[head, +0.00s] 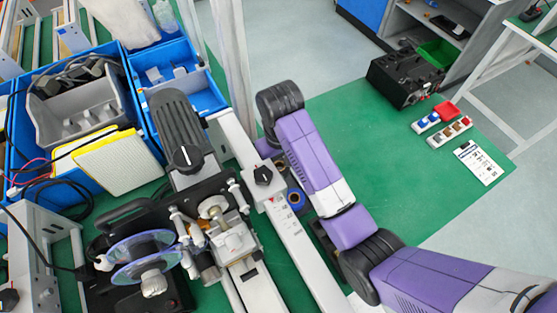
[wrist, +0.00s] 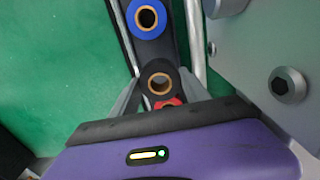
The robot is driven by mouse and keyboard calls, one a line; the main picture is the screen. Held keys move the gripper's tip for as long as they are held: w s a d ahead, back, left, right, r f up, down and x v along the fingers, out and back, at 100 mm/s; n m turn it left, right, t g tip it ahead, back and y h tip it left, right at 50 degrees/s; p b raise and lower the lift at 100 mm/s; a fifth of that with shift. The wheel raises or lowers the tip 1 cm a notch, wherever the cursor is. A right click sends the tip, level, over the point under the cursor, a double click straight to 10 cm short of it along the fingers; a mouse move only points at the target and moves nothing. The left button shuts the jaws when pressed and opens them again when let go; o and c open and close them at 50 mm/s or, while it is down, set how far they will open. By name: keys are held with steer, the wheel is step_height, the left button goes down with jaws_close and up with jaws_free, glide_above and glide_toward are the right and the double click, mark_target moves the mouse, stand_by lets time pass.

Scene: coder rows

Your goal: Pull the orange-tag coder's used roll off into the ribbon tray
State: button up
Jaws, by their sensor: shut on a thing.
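In the wrist view my gripper (wrist: 159,88) has its grey fingers on either side of a black roll (wrist: 158,65) with a tan core, and is shut on it. The roll is over or in a narrow dark tray (wrist: 152,50); I cannot tell whether it touches the bottom. A blue roll (wrist: 134,18) lies in the tray ahead of it. A red piece (wrist: 172,102) shows partly behind the held roll. In the head view a coder (head: 225,240) with clear reels (head: 142,247) stands at the lower middle. No orange tag is clear. My arm hides my fingertips there.
A white rail with a black knob (head: 263,176) runs between the coder and my arm. Blue bins (head: 177,75) stand at the upper left. A black machine (head: 403,78) sits on the green mat (head: 400,190); the mat right of my arm is mostly clear. Bolts (wrist: 288,85) stick out at right in the wrist view.

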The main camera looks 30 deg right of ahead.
steer(key=shift+f, duration=2.05)
steer(key=shift+f, duration=0.4)
steer(key=o, duration=1.3)
steer(key=shift+o, duration=0.2)
